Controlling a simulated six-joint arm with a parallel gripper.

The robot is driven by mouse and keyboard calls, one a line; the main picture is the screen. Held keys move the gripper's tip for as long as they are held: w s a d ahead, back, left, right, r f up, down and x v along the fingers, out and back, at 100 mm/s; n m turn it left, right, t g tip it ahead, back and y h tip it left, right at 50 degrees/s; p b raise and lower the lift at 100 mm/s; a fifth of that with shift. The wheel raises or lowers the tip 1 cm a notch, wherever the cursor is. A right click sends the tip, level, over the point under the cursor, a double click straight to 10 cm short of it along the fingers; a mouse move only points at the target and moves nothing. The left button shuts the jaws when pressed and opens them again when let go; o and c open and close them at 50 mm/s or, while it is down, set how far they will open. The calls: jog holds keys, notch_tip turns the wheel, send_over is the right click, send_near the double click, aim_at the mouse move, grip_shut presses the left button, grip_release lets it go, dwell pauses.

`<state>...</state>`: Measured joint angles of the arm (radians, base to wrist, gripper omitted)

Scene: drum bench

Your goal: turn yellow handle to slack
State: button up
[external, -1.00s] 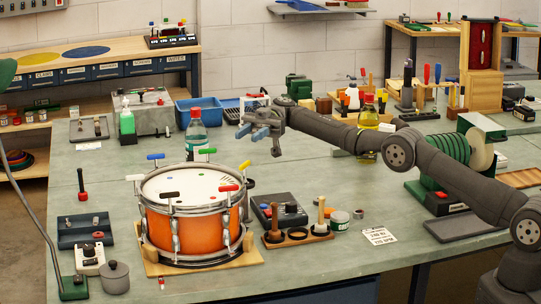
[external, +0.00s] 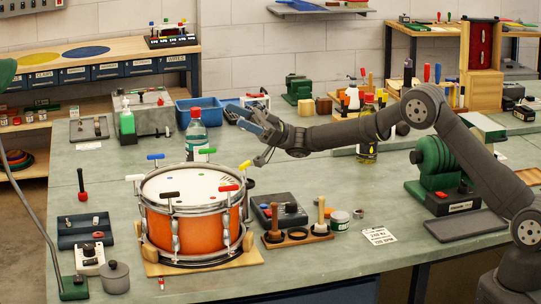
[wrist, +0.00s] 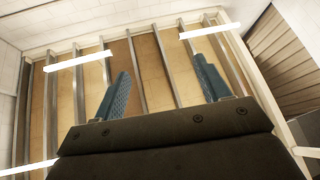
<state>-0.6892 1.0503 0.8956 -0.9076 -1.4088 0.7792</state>
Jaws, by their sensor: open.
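The orange drum (external: 198,230) stands on a wooden cradle (external: 160,268) at the left front of the bench. Coloured handles sit around its rim. The yellow handle (external: 244,165) is at the back right of the rim, left of my arm's wrist and apart from it. My gripper (external: 246,113) is open and empty, raised above and behind the drum. In the wrist view its two blue fingers (wrist: 162,92) stand wide apart, pointing at the ceiling; no drum shows there.
A bottle with a red cap (external: 196,133) stands behind the drum, and a yellow bottle (external: 367,135) stands behind my arm. A dark control box (external: 279,213) and a wooden rack of tools (external: 297,237) lie right of the drum. Bare bench (external: 330,185) shows beneath my forearm.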

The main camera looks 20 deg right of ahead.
aim_at(247, 164)
jog(key=s+d+f+m+t+h, duration=1)
jog(key=s+d+f+m+t, duration=0.35)
jog(key=t, duration=0.45)
jog(key=x, duration=1.2)
jog(key=r+x, duration=0.1)
jog(key=x, duration=0.5)
jog(key=shift+w+d, duration=0.1)
jog(key=c, duration=1)
jog(key=shift+n+g+y, duration=0.25)
jog(key=shift+g+y, duration=0.25)
jog(key=shift+g, duration=0.1)
